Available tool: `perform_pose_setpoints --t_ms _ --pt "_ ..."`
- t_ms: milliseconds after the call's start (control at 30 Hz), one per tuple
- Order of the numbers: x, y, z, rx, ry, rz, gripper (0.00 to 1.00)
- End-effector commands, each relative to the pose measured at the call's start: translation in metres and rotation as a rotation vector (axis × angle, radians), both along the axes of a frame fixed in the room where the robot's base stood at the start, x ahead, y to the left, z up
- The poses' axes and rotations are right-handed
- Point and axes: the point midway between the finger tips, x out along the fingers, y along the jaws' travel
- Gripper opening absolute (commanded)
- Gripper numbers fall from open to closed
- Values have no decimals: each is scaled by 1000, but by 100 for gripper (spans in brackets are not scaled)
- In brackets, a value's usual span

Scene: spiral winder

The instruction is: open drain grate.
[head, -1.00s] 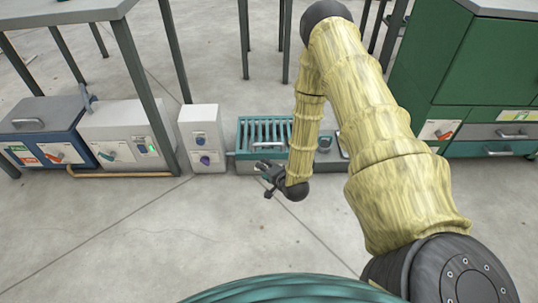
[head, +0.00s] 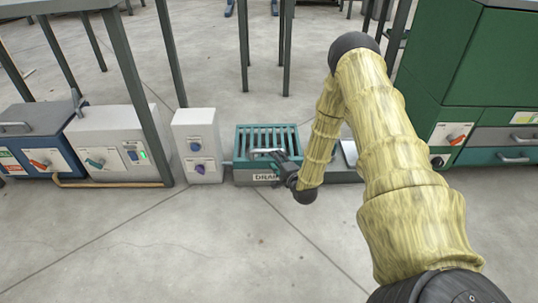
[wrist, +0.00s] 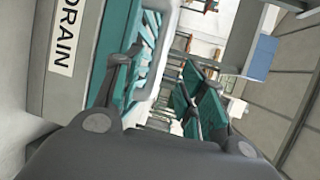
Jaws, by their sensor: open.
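The drain box stands low on the floor in the head view, with a teal slatted grate (head: 268,136) on top and a DRAIN label (head: 265,177) on its front. The label also shows sideways in the wrist view (wrist: 68,40). A pale handle bar (head: 262,151) lies along the grate's front edge, partly hidden by my fingers. My gripper (head: 279,157) is at the front right of the grate, by the handle. In the wrist view its fingers (wrist: 168,62) are apart, and the pale handle (wrist: 151,98) shows between them. I cannot tell whether they touch it.
A white box with knobs (head: 198,147) stands just left of the drain. A green cabinet (head: 488,60) stands at the right. The floor in front is clear.

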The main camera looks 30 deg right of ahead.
Motion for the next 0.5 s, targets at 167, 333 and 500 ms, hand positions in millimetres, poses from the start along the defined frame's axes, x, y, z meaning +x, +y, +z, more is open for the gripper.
perform_pose_setpoints --t_ms 167,333,500 --pt "30 -4 -10 -2 -1 1 41" --pt "55 -7 -13 -2 -2 1 41" --pt "72 -11 -16 -1 0 0 41"
